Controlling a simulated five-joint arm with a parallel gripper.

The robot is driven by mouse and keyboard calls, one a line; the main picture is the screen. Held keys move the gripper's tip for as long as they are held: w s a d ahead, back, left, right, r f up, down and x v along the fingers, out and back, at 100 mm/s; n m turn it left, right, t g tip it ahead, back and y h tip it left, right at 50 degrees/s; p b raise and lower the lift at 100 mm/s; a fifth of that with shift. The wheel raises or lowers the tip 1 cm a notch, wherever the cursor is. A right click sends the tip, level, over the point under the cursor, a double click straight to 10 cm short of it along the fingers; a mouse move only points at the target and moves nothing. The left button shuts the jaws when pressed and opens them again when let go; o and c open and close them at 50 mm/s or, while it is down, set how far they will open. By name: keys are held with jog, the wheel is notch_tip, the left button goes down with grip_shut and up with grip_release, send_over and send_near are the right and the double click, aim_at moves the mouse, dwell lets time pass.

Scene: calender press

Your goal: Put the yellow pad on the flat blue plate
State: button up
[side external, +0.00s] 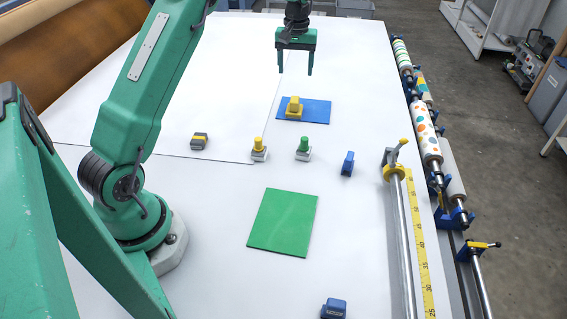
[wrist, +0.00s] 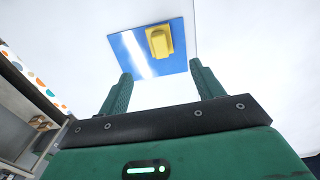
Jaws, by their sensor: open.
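The yellow pad (side external: 294,107) rests on the flat blue plate (side external: 317,111), on the plate's left part in the side external view. In the wrist view the yellow pad (wrist: 160,42) lies on the blue plate (wrist: 132,57), beyond my fingertips. My gripper (side external: 296,72) is open and empty, with its fingers pointing down. It is above the table and apart from the pad. In the wrist view my gripper (wrist: 160,70) shows its two green fingers spread, with nothing between them.
A green plate (side external: 283,223) lies nearer on the white table. A metal bar with a yellow ruler (side external: 420,245) runs along the right.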

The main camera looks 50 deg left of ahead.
jog(key=s+d+r+m+t, duration=0.3)
jog(key=s+d+r+m, duration=0.1)
jog(key=s+d+r, duration=0.85)
jog(key=s+d+f+m+t, duration=0.1)
jog(key=s+d+m, duration=0.1)
jog(key=s, duration=0.8)
jog(key=s+d+f+m+t, duration=0.1)
jog(key=s+d+m, duration=0.2)
jog(key=s, duration=0.7)
jog(key=shift+d+t, duration=0.3)
jog(key=shift+d, duration=0.65)
